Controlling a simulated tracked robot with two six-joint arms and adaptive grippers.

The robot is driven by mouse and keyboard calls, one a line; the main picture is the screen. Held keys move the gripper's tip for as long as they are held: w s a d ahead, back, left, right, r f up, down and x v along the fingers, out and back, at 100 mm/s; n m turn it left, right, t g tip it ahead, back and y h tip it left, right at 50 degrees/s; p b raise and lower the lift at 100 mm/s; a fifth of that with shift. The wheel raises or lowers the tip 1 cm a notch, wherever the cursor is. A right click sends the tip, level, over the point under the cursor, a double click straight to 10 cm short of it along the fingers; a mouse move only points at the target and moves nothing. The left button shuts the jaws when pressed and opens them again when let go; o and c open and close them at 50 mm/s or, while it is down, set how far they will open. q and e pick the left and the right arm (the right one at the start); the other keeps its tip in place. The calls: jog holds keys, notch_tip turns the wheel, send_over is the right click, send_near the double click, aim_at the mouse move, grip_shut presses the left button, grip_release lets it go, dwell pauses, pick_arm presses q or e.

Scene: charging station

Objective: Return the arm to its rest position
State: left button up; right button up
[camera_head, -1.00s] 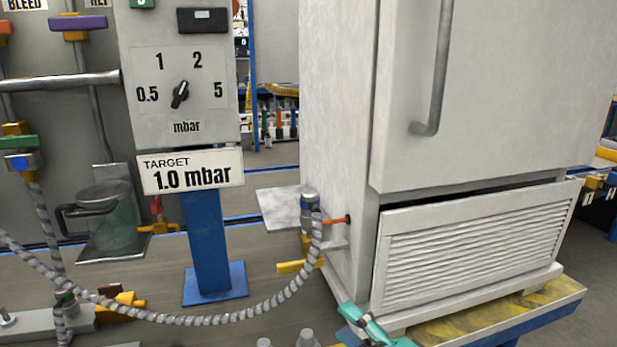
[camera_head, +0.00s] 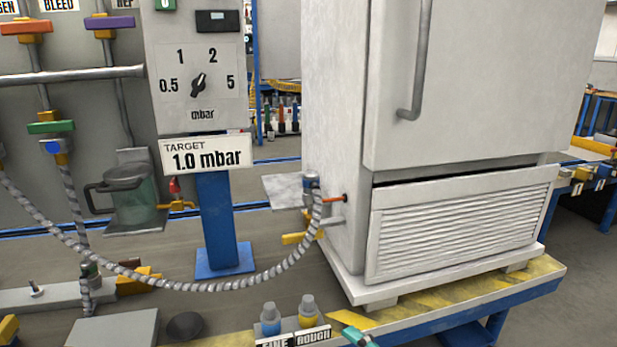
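A teal fingertip piece (camera_head: 358,338) shows at the bottom edge of the head view, left of the picture's lower right. It appears to be part of my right gripper, since it comes in from the lower right. The rest of that gripper and its arm are cut off, so its opening is hidden. The tip is over or in front of the yellow-and-black striped bench edge (camera_head: 430,308), and nothing is seen held. My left gripper is not in view.
A white cabinet (camera_head: 335,130) stands on the striped bench. A ribbed hose (camera_head: 215,285) runs from its port to the left. Blue and yellow bottles (camera_head: 270,322) stand behind FINE and ROUGH labels. A gauge box (camera_head: 170,110) with a target sign stands behind.

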jog(key=s+d+f+m+g+h, duration=0.1)
jog(key=s+f+g+h, duration=0.1)
jog(key=f, duration=0.9)
jog(key=s+d+f+g+h, duration=0.1)
jog(key=s+f+g+h, duration=0.15)
jog(key=f, duration=0.75)
jog(key=s+d+f+n+g+h, duration=0.1)
jog(key=s+d+f+n+g, duration=0.1)
jog(key=s+f+n+g, duration=1)
jog(key=s+r+t+p, duration=0.3)
jog(key=r+t+p, duration=0.1)
jog(key=r+p, duration=2.6)
jog(key=shift+s+r+m+p, duration=0.25)
jog(key=shift+m+p, duration=0.15)
jog(key=shift+p, duration=0.7)
jog(key=shift+w, duration=0.1)
jog(key=shift+c, duration=0.6)
jog(key=shift+f, duration=0.1)
